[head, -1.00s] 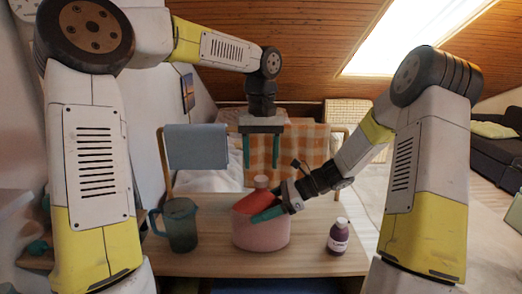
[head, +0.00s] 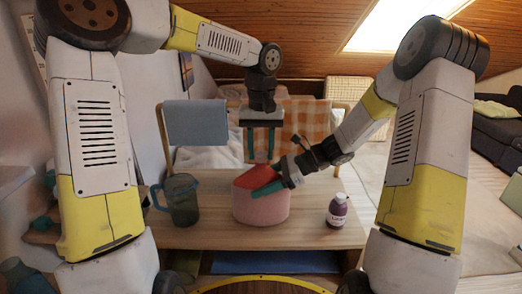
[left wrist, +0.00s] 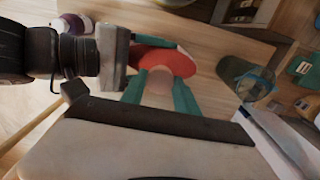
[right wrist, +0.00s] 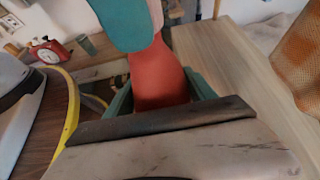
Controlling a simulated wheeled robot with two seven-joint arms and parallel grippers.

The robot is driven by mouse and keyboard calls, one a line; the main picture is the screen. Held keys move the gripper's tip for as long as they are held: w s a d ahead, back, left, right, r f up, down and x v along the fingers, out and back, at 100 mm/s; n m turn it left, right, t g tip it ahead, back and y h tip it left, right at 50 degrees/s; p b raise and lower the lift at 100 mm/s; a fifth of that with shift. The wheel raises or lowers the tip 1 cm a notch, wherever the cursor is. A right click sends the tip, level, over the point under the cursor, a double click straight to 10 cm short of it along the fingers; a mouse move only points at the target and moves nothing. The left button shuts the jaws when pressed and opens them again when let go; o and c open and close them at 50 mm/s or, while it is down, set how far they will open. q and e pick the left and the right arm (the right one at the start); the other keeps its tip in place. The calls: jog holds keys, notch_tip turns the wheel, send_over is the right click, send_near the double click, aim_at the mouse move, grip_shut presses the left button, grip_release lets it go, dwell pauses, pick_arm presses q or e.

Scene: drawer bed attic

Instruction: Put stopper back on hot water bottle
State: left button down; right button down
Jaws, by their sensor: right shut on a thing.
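A red piece, seemingly the hot water bottle (head: 250,178), sits at the top of a pink rounded body (head: 262,208) on the table. My right gripper (head: 264,188) is shut on the red piece, which also shows between its fingers in the right wrist view (right wrist: 160,85). My left gripper (head: 261,158) points down just above and behind the red piece, its fingers apart. In the left wrist view, a pale pink rounded piece (left wrist: 158,90) lies between those fingers, with red beyond it. I cannot tell surely whether this piece is the stopper.
A teal pitcher (head: 181,200) stands left on the wooden table (head: 215,235). A purple bottle (head: 337,211) with a white label stands right. The table front is clear.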

dwell(0.3)
pick_arm(q)
jog(key=m, duration=1)
jog(key=c, duration=0.9)
grip_release()
notch_tip(320, 180, up, 12)
